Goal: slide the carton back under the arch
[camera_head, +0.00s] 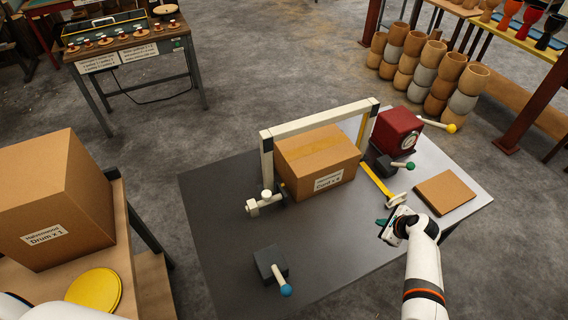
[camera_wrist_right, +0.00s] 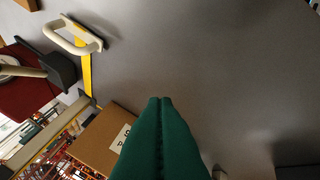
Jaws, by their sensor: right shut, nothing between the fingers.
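The carton (camera_head: 318,165) is a brown cardboard box with a white label. It sits on the dark table (camera_head: 222,210), and the cream arch (camera_head: 320,119) spans behind and over its back part. How far it reaches beneath the arch is hard to tell. The carton also shows in the right wrist view (camera_wrist_right: 104,138), at lower left. My right gripper (camera_head: 384,226) is over the table, to the right of and nearer than the carton, apart from it. Its green fingers (camera_wrist_right: 160,105) are shut and empty. My left gripper is not in view; only a white part of my arm shows at lower left.
A red device (camera_head: 397,132) with a green-knobbed lever stands right of the arch. A yellow strip (camera_head: 376,183) with a cream handle lies beside the carton. A blue-knobbed lever block (camera_head: 270,264) stands at the front, and a flat brown board (camera_head: 445,192) lies at right.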

